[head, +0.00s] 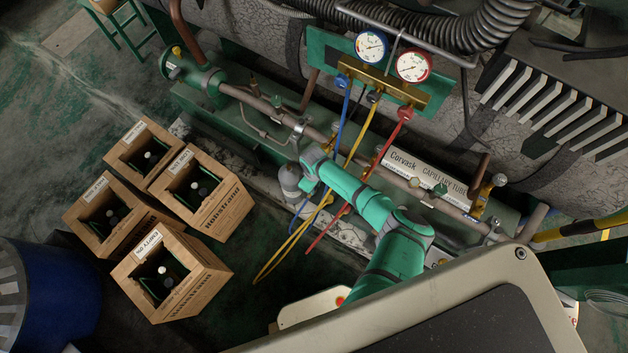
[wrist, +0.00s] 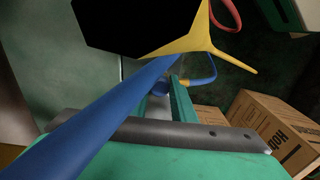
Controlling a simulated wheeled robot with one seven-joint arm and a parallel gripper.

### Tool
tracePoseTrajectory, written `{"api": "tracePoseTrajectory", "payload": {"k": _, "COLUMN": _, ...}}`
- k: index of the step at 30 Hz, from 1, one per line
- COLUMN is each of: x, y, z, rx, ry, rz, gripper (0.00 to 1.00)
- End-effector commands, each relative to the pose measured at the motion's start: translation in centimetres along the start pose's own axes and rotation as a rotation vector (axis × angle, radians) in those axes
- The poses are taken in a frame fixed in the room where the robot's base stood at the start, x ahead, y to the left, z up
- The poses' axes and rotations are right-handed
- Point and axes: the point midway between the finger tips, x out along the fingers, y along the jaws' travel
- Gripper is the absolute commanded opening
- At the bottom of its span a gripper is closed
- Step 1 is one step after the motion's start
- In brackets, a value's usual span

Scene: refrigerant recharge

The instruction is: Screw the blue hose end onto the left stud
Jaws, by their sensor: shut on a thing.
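In the wrist view, my gripper (wrist: 168,88) is shut on the blue hose end (wrist: 160,88), a small blue piece between the teal jaws. The blue hose (wrist: 110,118) crosses that view diagonally in front of the jaws. In the head view, the blue hose (head: 341,112) hangs from the gauge manifold (head: 385,86) and passes behind my teal arm. The fingertips and hose end are hard to make out there, beside the grey wrist. I cannot tell which fitting is the left stud; no stud shows clearly at the jaws.
A yellow hose (head: 361,133) and a red hose (head: 384,151) hang close to my arm. A long pipe (head: 262,106) with fittings runs behind it. Several wooden crates (head: 213,202) stand at left, with a blue drum (head: 60,300) below. Floor between crates and pipe is mostly clear.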

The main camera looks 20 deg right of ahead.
Motion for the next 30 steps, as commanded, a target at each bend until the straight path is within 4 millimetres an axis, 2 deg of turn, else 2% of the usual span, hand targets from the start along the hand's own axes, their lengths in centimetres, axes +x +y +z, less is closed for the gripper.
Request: {"api": "tracePoseTrajectory", "payload": {"k": 30, "x": 1.3, "y": 0.1, "z": 0.1, "rx": 0.003, "ry": 0.000, "rz": 0.000, "gripper": 0.01}}
